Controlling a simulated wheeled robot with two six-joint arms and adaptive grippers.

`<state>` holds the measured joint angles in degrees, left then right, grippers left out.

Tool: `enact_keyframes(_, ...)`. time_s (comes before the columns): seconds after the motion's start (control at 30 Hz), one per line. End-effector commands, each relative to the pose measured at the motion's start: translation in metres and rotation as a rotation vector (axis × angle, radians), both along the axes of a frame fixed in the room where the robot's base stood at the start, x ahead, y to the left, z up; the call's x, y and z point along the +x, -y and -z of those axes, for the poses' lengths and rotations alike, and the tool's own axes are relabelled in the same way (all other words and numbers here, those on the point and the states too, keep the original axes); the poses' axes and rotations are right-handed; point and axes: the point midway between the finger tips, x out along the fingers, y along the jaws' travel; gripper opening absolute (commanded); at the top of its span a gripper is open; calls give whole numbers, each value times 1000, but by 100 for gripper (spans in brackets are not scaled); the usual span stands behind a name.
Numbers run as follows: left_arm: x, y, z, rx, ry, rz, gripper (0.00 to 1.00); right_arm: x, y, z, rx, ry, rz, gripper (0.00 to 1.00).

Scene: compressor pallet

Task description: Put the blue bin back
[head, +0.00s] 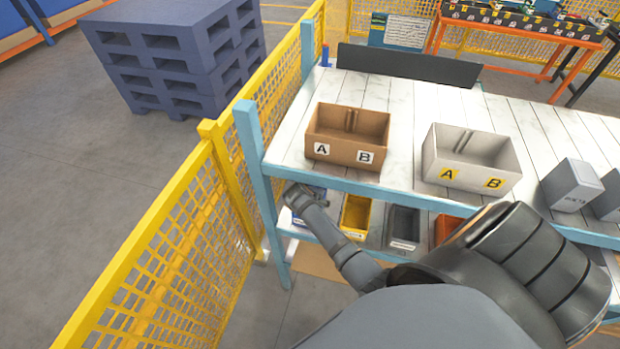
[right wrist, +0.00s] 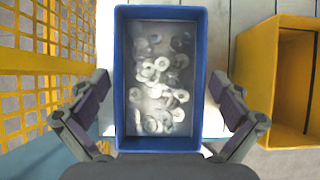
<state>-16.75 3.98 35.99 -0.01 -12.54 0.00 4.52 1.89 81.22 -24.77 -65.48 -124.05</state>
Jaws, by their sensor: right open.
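The blue bin (right wrist: 158,144) fills the middle of the right wrist view, with several pale ring-shaped washers (right wrist: 160,95) inside. My right gripper (right wrist: 160,103) is open, with one finger on each side of the bin and a visible gap at both sides. In the head view my right gripper (head: 300,196) is at the left end of the lower shelf and hides most of the bin there. My left gripper is not in view.
A yellow bin (head: 356,215), a grey bin (head: 403,227) and an orange bin (head: 446,229) stand to the right on the lower shelf. The upper shelf holds a brown box (head: 347,137) and a white box (head: 470,160). A yellow mesh fence (head: 190,215) is close on the left.

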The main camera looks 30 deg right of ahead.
Motion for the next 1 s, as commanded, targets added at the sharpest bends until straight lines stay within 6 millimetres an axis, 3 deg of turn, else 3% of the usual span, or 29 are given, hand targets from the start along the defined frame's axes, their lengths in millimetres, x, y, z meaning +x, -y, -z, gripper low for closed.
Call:
enact_keyframes(0.13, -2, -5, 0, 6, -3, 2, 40, -2, -3, -9, 0, 2, -1, 100)
enact_keyframes(0.5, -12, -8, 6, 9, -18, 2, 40, -24, -29, -61, 1, 2, 0, 100)
enact_keyframes(1.0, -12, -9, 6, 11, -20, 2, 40, -26, -31, -67, -1, 1, 0, 100)
